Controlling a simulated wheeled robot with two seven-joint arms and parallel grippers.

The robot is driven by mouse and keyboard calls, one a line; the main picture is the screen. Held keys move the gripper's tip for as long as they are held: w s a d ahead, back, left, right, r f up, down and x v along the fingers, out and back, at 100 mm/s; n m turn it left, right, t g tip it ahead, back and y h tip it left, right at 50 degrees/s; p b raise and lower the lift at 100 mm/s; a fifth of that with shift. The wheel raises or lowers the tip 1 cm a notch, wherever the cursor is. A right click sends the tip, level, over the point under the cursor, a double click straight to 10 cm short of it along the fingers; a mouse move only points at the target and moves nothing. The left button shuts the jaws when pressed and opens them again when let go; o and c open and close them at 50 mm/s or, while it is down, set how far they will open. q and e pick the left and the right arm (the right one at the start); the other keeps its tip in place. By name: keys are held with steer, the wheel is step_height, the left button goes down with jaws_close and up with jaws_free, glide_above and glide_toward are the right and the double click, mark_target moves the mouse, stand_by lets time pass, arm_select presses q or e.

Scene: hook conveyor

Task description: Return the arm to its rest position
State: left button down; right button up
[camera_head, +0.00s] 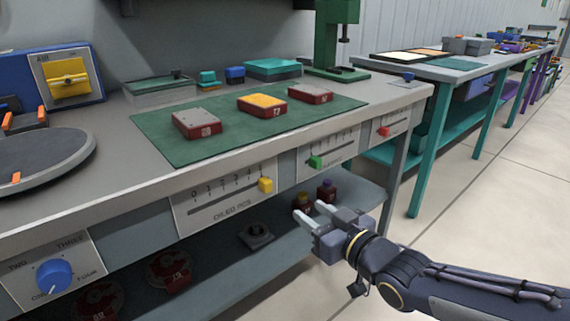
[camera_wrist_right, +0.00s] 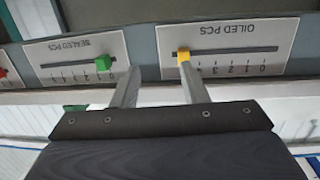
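My right gripper (camera_head: 310,211) is in front of the workbench, at the height of the lower shelf in the head view. Its arm comes in from the lower right. In the right wrist view the two fingers of the gripper (camera_wrist_right: 156,75) stand apart with nothing between them. Beyond them is the bench front, with a yellow slider (camera_wrist_right: 184,57) on the "oiled pcs" scale and a green slider (camera_wrist_right: 103,64) on the "sealed pcs" scale. The fingers look apart from both sliders, though the exact gap is unclear. My left gripper is not in view.
The workbench edge (camera_head: 120,207) runs close by. A green mat (camera_head: 160,139) on top carries several red blocks. Small bottles (camera_head: 326,190) stand on the lower shelf (camera_head: 228,272) behind the gripper. Open floor (camera_head: 480,215) lies at the right. A blue knob (camera_head: 54,275) is at the lower left.

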steer(key=s+d+f+m+g+h, duration=0.2)
steer(key=s+d+f+m+h, duration=0.25)
steer(key=d, duration=0.35)
steer(key=s+d+f+m+g, duration=0.2)
steer(key=s+f+g, duration=0.15)
steer(key=s, duration=0.55)
steer(key=s+d+f+m+g, duration=0.1)
steer(key=s+d+f+g, duration=0.2)
steer(key=s, duration=0.7)
step_height(320, 180, up, 34)
steer(key=a+p, duration=0.1)
steer(key=p, duration=3.4)
steer(key=shift+s+a, duration=0.3)
steer(key=shift+s, duration=0.05)
steer(key=shift+f+g+h, duration=0.1)
steer(key=shift+g+h, duration=0.15)
